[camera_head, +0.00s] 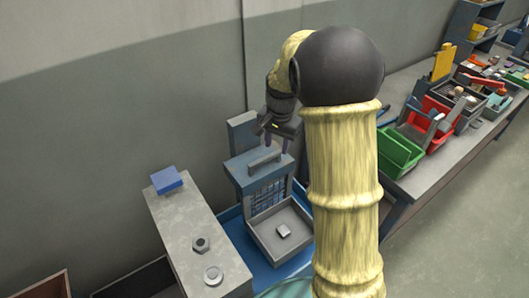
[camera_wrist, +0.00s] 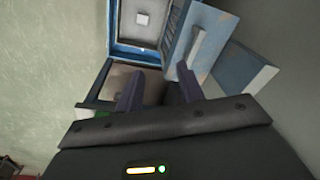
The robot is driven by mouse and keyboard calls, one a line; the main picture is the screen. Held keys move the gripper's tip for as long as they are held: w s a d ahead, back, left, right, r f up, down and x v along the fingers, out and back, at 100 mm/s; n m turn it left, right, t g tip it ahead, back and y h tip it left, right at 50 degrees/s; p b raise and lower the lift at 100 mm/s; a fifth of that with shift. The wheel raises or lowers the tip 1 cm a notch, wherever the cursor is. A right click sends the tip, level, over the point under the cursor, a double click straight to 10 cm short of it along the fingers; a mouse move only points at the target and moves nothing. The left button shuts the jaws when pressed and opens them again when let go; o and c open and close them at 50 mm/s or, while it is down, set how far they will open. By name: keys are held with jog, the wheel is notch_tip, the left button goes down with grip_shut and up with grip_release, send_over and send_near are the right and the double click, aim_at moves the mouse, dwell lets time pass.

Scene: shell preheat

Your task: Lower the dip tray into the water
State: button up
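The grey square tray (camera_head: 265,240), likely the dip tray, holds a small pale block (camera_head: 283,231). It stands in front of a blue housing (camera_head: 242,178) with a raised grey handle (camera_head: 266,161) on top. The tray also shows at the top of the wrist view (camera_wrist: 120,28). My gripper (camera_head: 277,145) hangs above and behind the handle. Its two dark fingers (camera_wrist: 160,70) are apart and nothing shows between them; the handle (camera_wrist: 200,45) lies beyond the right finger. I cannot make out a water surface.
A grey bench (camera_head: 185,228) at left carries a blue block (camera_head: 166,180), a nut (camera_head: 201,245) and a round piece (camera_head: 213,275). Blue surfaces (camera_head: 237,238) lie around the tray. A long table at right holds a green bin (camera_head: 399,152) and a red bin (camera_head: 432,122).

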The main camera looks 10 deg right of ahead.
jog(key=w+a+r+m+g+p, duration=0.1)
jog(key=w+m, duration=0.4)
jog(key=w, duration=0.6)
jog(key=shift+w+m+p, duration=0.3)
jog(key=shift+p, duration=0.15)
jog(key=p, duration=0.4)
send_near(265, 157)
notch_tip(265, 157, down, 8)
jog(key=shift+a+f, duration=0.2)
jog(key=shift+f, duration=0.05)
jog(key=shift+c, duration=0.5)
grip_shut()
